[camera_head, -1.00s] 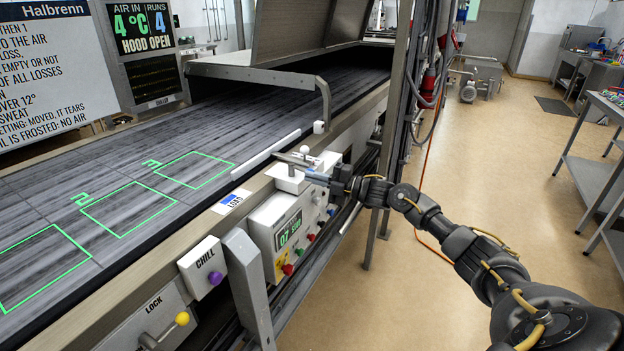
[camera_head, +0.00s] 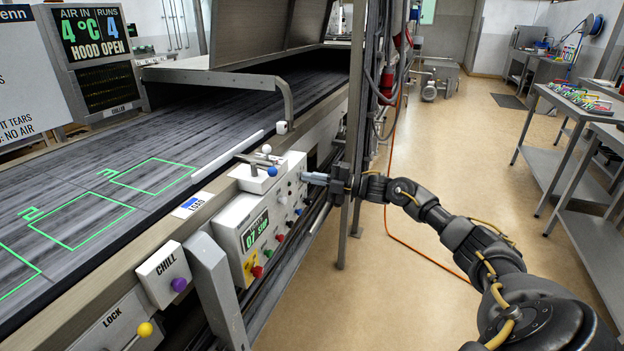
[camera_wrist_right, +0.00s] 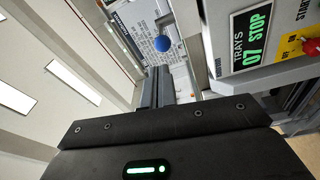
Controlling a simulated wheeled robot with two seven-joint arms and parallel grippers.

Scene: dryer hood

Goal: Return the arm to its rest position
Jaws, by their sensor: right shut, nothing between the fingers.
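My right arm (camera_head: 450,222) comes in from the lower right of the head view. Its gripper (camera_head: 306,178) is shut and empty, at the right end of the control boxes on the machine's front edge. In the right wrist view the shut fingers (camera_wrist_right: 158,88) point ahead, with a blue ball (camera_wrist_right: 162,43) just beyond them. The lever unit with the blue ball (camera_head: 271,171) stands on the machine's front rail, left of my gripper and apart from it. My left gripper is not in view.
The counter box (camera_head: 250,235) reads 07 STOP. The CHILL box (camera_head: 162,272) and LOCK lever (camera_head: 140,335) are nearer. The hood (camera_head: 265,45) is raised over the belt (camera_head: 70,180). A metal post (camera_head: 352,130) stands by my gripper. Open floor (camera_head: 420,290) lies right of the machine.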

